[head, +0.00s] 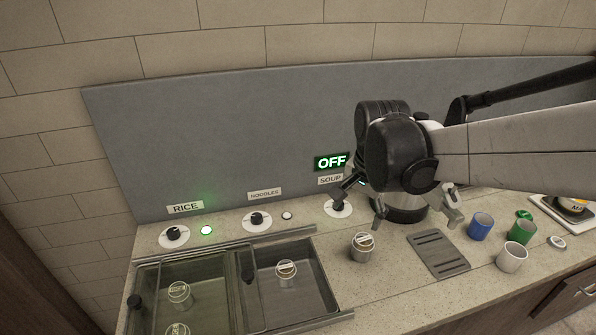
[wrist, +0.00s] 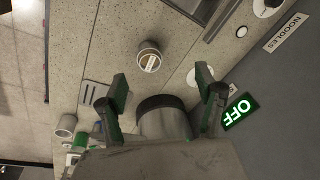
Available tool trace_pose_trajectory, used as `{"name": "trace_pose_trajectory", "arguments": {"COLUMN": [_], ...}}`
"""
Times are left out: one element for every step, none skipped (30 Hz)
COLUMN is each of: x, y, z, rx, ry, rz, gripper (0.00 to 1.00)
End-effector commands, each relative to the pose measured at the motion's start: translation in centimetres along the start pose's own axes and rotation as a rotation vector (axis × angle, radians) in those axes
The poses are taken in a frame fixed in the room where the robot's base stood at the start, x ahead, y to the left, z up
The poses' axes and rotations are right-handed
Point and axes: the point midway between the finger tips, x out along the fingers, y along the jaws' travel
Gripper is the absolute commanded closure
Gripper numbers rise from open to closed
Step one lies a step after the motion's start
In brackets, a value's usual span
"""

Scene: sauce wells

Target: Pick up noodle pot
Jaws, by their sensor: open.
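A small metal pot with a pale label on top (head: 286,272) sits in the right-hand well, below the NOODLES sign (head: 265,194). A similar pot (head: 362,246) stands on the counter right of the wells; it also shows in the wrist view (wrist: 149,60). I cannot read either label, so I cannot tell which is the noodle pot. My gripper (head: 415,214) is open above the counter, behind and to the right of the counter pot. In the wrist view its fingers (wrist: 163,92) are spread apart, with nothing held.
A large dark round vessel (wrist: 163,120) is below my gripper. The left well (head: 205,290) holds similar pots. A slotted grey plate (head: 438,254), a blue cup (head: 480,226), green cup (head: 521,230) and white cup (head: 511,258) stand right. The SOUP dial (head: 338,208) is near my gripper.

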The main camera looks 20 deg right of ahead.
Motion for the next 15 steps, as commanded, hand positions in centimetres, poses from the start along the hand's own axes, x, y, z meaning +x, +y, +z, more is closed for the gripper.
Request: {"name": "trace_pose_trajectory", "arguments": {"x": [0.8,1.2,1.7,2.1,2.5,3.0,3.4,3.7,4.0,4.3,4.4,4.6,4.8,4.9,5.2], "y": [0.0,0.0,0.1,0.2,0.3,0.4,0.5,0.6,0.7,0.8,0.8,0.9,0.9,0.9,1.0], "z": [-1.0,-1.4,-2.0,-2.4,-2.8,-3.2,-3.5,-3.7,-4.0,-4.2,-4.3,-4.5,-4.5,-4.6,-4.6], "rx": [0.056,0.092,0.138,0.17,0.2,0.238,0.263,0.286,0.312,0.328,0.342,0.358,0.365,0.371,0.377], "ry": [-0.017,-0.029,-0.042,-0.052,-0.061,-0.071,-0.078,-0.084,-0.091,-0.095,-0.099,-0.103,-0.104,-0.106,-0.107], "rz": [0.02,0.033,0.049,0.061,0.073,0.087,0.097,0.107,0.117,0.124,0.13,0.135,0.138,0.141,0.143], "gripper": [0.33,0.33,0.33,0.33,0.33,0.33,0.33,0.33,0.33,0.33,0.33,0.33,0.33,0.33,0.33]}}
